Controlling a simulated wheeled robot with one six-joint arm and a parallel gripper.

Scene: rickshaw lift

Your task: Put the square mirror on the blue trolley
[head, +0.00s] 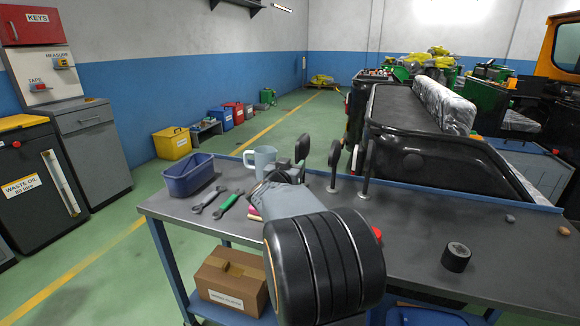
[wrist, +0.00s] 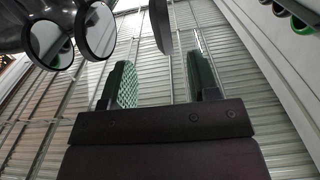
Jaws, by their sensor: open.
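My gripper (head: 292,170) is over the far side of a grey-topped, blue-framed table (head: 410,225), partly hidden by my arm. In the wrist view its two fingers (wrist: 162,85) are apart, with nothing between the pads. A dark mirror-like plate (wrist: 160,25) stands nearly edge-on beyond the fingertips, so I cannot tell if it is square. Three dark mirror heads show in the head view: one by my gripper (head: 302,148), and two on stems, middle (head: 335,153) and right (head: 368,157). Two round mirror faces show in the wrist view (wrist: 98,30).
A black roll (head: 456,257) and small stones stand right. A cardboard box (head: 230,282) is on the lower shelf. A black vehicle (head: 415,140) stands behind. The right tabletop is mostly clear.

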